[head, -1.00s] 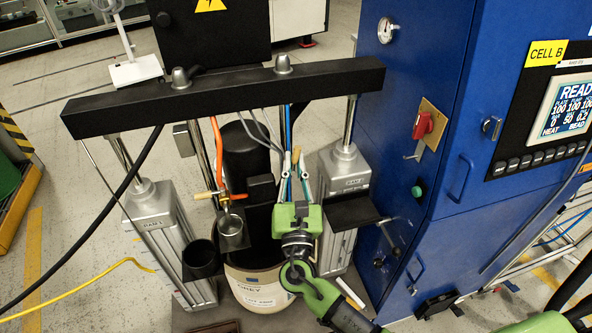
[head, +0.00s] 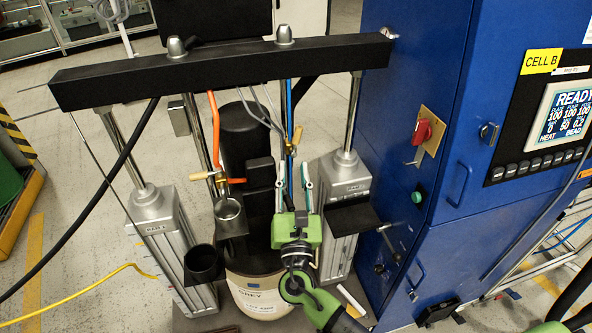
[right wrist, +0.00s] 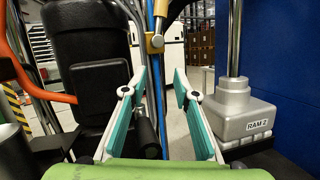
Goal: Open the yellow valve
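The yellow valve (head: 296,136) sits on the blue hose at the right of the pump, its yellow handle upright above a brass body. In the right wrist view the yellow valve (right wrist: 159,10) is at the top, partly cut off by the frame. My right gripper (head: 295,190) is below the valve, apart from it, with its fingers spread and empty. In the right wrist view my right gripper (right wrist: 160,76) shows a clear gap between its teal fingers, with the blue hose seen beyond the gap. My left gripper is not in view.
A black crossbeam (head: 225,72) spans two ram posts above the pump. The ram 2 block (head: 343,182) and blue cabinet (head: 410,85) bound the right.

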